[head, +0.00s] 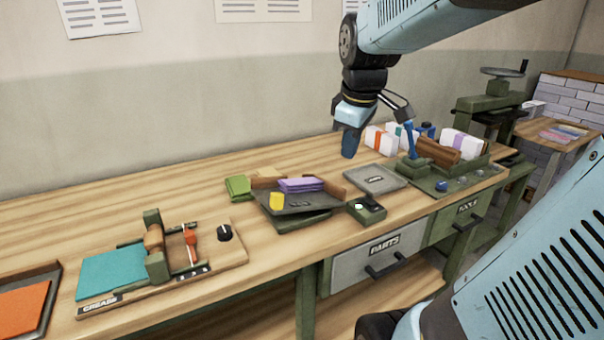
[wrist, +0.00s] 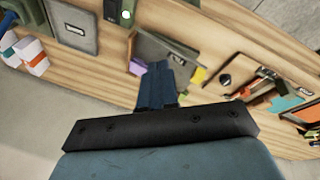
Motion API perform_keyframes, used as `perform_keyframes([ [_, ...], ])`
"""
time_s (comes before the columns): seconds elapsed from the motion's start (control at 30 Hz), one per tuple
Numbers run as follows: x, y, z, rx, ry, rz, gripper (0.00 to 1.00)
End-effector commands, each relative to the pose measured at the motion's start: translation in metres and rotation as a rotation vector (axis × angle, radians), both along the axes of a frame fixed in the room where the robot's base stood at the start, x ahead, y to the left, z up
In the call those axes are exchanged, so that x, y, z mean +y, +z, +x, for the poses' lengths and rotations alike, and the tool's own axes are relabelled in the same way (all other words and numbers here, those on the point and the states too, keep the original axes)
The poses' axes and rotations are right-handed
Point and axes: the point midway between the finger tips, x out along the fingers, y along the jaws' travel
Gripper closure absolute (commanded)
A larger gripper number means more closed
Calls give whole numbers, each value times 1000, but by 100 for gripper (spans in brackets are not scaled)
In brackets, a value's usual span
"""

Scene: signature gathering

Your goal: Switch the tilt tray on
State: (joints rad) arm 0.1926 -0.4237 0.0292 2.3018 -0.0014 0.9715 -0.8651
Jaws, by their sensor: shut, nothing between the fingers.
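The tilt tray (head: 290,207) is a dark tray on a green base in the middle of the bench. It carries purple folded sheets (head: 300,185) and a yellow piece (head: 277,201). A small dark green control box (head: 367,213) stands just right of it, with a pale greenish button (head: 358,206) and a dark part beside it. My gripper (head: 349,152) is shut and empty, above the bench behind the tray and box. In the wrist view its blue fingers (wrist: 157,86) are together, partly hiding the tray (wrist: 172,44); the box's bright button (wrist: 126,15) shows at the top.
A grey labelled plate (head: 374,179) lies right of the tray. Farther right are a green station with a blue lever (head: 410,140), brown rolls and white packs (head: 380,141). A board with a knob (head: 225,232) stands front left.

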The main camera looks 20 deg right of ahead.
Motion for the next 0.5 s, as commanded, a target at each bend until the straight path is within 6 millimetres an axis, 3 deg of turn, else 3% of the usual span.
perform_keyframes([
  [0.5,-73,-28,75,201,577,-101,100],
])
